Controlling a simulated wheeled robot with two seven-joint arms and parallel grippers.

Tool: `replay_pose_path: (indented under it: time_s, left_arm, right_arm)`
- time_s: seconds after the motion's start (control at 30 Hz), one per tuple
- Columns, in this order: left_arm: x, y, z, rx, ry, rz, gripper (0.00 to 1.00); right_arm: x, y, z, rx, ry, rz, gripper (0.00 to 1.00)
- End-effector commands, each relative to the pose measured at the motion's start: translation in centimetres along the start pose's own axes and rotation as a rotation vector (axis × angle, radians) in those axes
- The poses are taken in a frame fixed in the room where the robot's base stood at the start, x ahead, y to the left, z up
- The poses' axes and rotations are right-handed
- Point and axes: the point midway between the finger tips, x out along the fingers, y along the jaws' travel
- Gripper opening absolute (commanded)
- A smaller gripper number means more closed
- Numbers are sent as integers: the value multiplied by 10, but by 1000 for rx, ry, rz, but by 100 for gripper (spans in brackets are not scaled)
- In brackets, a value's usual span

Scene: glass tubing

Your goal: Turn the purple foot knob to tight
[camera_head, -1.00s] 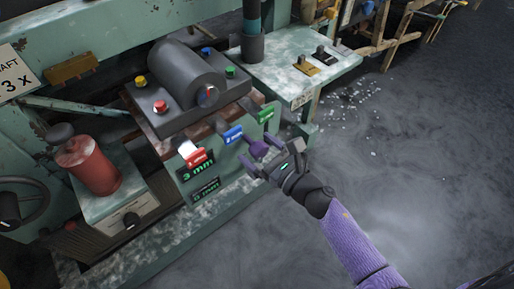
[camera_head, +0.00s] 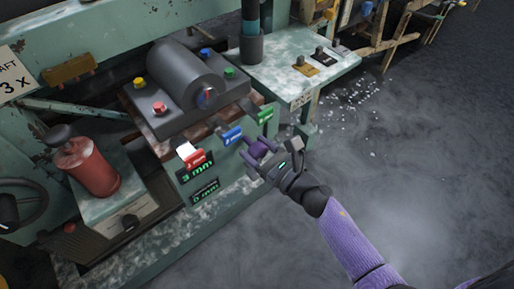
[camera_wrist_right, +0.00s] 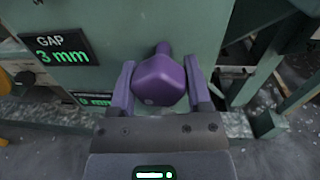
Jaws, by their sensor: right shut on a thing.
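The purple foot knob (camera_head: 259,149) sticks out from the front of the green machine panel, below the blue and green tabs. My right gripper (camera_head: 257,155) is at it, with one finger on each side. In the right wrist view the knob (camera_wrist_right: 159,80) sits between the two fingers of my right gripper (camera_wrist_right: 159,92), which are shut on it. Its short stem runs into the green panel. Any tight mark is not readable in these frames. My left gripper is not in view.
A display (camera_wrist_right: 62,50) reads GAP 3 mm, with another reading 0 mm partly hidden below. A red canister (camera_head: 92,167) stands at left. Grey floor is open at right.

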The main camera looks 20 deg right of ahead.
Motion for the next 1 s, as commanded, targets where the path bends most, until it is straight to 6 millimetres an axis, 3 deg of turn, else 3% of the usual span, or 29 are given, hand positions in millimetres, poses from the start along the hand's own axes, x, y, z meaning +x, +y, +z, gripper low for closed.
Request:
replay_pose_path:
  time_s: [0.27,1.0]
  left_arm:
    - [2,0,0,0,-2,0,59]
    - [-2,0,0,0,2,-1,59]
  right_arm:
    - [0,1,-1,150,-13,1,5]
    - [0,2,1,845,-74,-4,5]
